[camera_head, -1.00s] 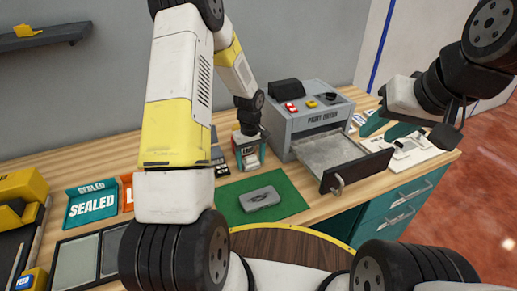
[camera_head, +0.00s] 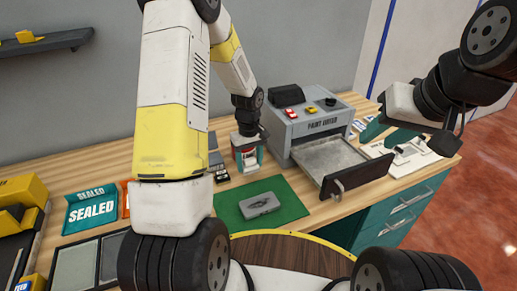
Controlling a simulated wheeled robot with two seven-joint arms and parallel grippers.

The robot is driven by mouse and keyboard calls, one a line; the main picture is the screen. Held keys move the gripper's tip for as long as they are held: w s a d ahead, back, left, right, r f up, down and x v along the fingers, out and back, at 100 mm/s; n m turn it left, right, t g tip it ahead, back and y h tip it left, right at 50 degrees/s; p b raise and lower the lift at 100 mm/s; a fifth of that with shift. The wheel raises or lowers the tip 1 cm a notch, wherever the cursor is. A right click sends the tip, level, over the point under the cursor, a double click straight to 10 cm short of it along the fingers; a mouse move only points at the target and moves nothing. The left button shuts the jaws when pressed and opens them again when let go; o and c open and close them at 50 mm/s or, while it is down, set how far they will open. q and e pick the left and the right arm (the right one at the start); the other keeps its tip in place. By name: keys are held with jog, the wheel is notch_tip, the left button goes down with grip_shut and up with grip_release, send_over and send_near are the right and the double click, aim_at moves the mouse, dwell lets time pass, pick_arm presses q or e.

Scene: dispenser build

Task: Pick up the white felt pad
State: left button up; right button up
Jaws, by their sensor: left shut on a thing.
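My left gripper (camera_head: 247,136) points down at the top of a small teal holder (camera_head: 237,160) with red and white parts, behind the green mat. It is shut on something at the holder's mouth. What it grips is small and mostly hidden by the fingers; a whitish patch there may be the white felt pad, but I cannot tell for sure. My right gripper (camera_head: 415,138) hangs at the right, above a white board; its jaws are too unclear to read.
A grey case (camera_head: 259,204) lies on the green mat (camera_head: 290,208). A grey paint dryer (camera_head: 308,122) with an open drawer (camera_head: 360,177) stands to the right. A white board (camera_head: 425,157) lies at far right.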

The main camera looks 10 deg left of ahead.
pick_arm(q)
jog(key=s, duration=0.4)
jog(key=s+r, duration=0.1)
jog(key=s, duration=0.4)
jog(key=s+d, duration=0.1)
jog(key=s, duration=0.3)
jog(key=shift+s+r, duration=0.15)
